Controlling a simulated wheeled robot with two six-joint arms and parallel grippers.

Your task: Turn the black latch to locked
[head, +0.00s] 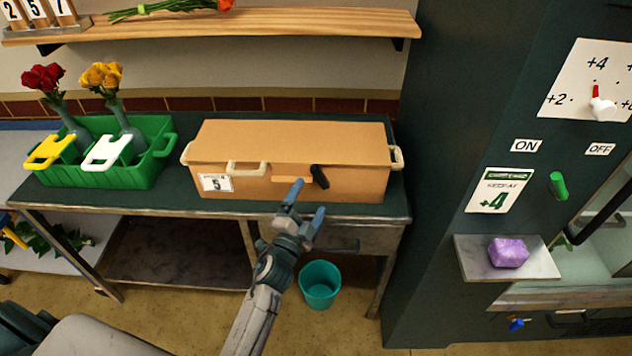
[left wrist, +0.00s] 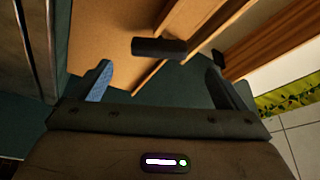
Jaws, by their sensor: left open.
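The black latch (head: 319,176) is on the front of a tan box (head: 290,145) with its lid down, standing on a dark green bench. The latch is tilted in the head view, beside a small orange tab. In the left wrist view the black latch (left wrist: 160,47) lies ahead of the fingertips, about midway between them. My left gripper (head: 308,201) is open and empty in front of the box, just below the latch in the head view. It also shows in the left wrist view (left wrist: 163,82), its fingers apart from the latch. My right gripper is not in view.
A green crate (head: 96,178) with vases of roses stands left of the box. A wooden shelf (head: 230,25) runs above. A dark cabinet with a purple block (head: 508,252) on its ledge stands right. A teal bin (head: 320,284) is on the floor below.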

